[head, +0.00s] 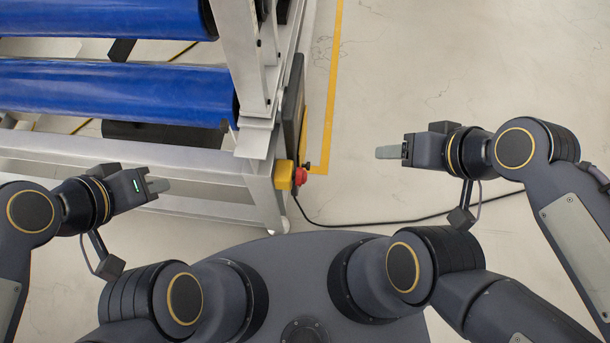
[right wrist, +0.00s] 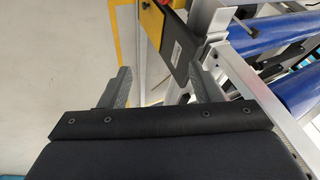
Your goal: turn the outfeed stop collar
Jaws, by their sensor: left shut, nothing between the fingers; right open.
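No stop collar can be made out for sure in either view. The machine with blue rollers (head: 110,90) on a light metal frame (head: 190,168) stands at the left in the head view; its rollers also show in the right wrist view (right wrist: 262,38). My left gripper (head: 160,185) is shut and empty, in front of the frame's lower rail in the picture. My right gripper (head: 388,152) is held over bare floor, right of the machine. In the right wrist view its two fingers (right wrist: 160,88) are apart with nothing between them.
A yellow box with a red emergency button (head: 301,176) sits at the frame's near right corner. A black cable (head: 400,221) runs over the floor to the right. A yellow floor line (head: 331,90) passes beside the machine.

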